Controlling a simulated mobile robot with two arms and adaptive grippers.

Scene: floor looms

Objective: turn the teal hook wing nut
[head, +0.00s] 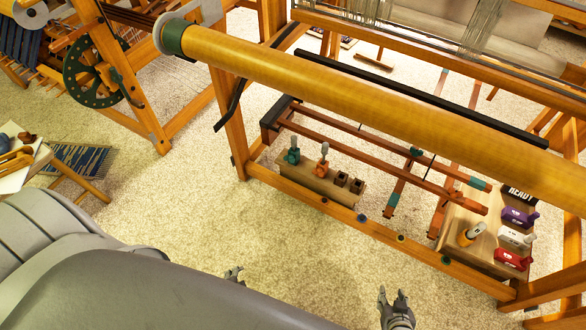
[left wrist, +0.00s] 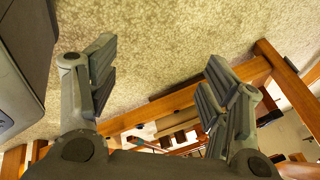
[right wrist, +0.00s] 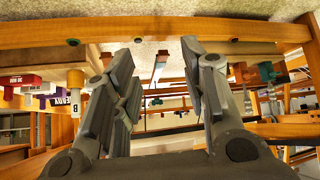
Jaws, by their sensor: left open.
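A small teal piece with a grey upright (head: 292,155) stands at the left end of a wooden block on the loom's lower frame. I take it for the teal hook wing nut, but its wings are too small to make out. It also shows at the right of the right wrist view (right wrist: 267,72). An orange piece (head: 321,168) stands beside it. My left gripper (head: 234,274) is open and empty, low over the carpet and apart from the loom. My right gripper (head: 397,298) is open and empty, in front of the loom's front rail.
The loom's wide yellow roller (head: 370,90) spans above the block. The front rail (head: 380,232) lies between my grippers and the block. A wooden board (head: 460,250) at the right holds purple, white and red handled pieces. Carpet (head: 190,205) is clear at the left.

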